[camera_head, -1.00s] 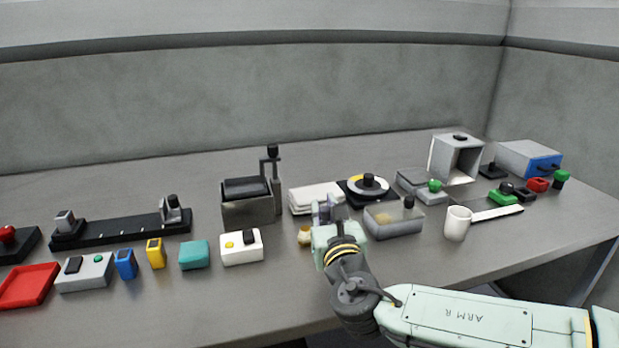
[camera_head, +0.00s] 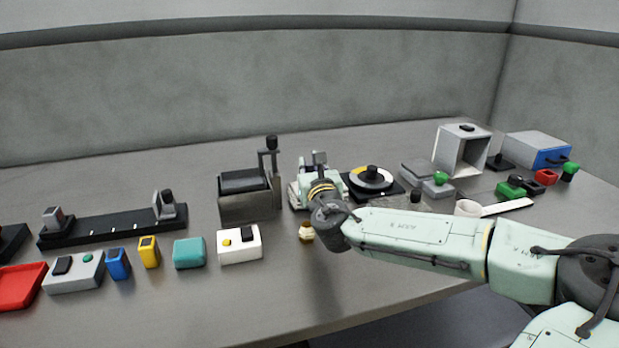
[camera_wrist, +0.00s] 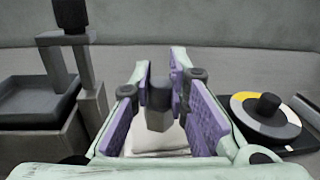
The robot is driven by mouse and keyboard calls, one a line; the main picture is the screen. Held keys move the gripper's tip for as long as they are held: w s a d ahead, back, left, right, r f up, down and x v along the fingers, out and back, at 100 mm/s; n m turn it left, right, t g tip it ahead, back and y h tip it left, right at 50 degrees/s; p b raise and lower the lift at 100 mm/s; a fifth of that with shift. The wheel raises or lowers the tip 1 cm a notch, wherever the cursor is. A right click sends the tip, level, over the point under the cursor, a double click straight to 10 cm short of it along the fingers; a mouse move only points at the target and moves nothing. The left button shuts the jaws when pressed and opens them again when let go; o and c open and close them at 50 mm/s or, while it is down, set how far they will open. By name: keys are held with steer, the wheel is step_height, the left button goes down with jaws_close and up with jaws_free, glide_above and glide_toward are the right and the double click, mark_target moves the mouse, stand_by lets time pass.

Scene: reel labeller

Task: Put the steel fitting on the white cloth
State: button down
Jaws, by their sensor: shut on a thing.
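The steel fitting (camera_wrist: 158,118) is a small grey faceted piece in the wrist view, held upright between the purple finger pads. My gripper (camera_wrist: 160,105) is shut on it. In the head view my gripper (camera_head: 314,163) is over the place of the folded white cloth, with its fingers pointing towards the back wall. In the head view the gripper and wrist hide most of the cloth. I cannot tell whether the fitting touches the cloth.
A grey box with a black-knobbed post (camera_head: 247,200) stands just left of the cloth. A round dial on a black base (camera_head: 371,179) is close on the right. A small brass-coloured piece (camera_head: 306,231) lies in front, near my wrist. The front middle of the bench is clear.

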steer(key=shift+w+a, duration=0.1)
steer(key=shift+w, duration=0.5)
step_height(320, 180, down, 4)
steer(key=b, duration=0.3)
steer(key=shift+r, duration=0.25)
steer(key=c, duration=1.6)
jaws_free()
steer(key=shift+o, duration=0.2)
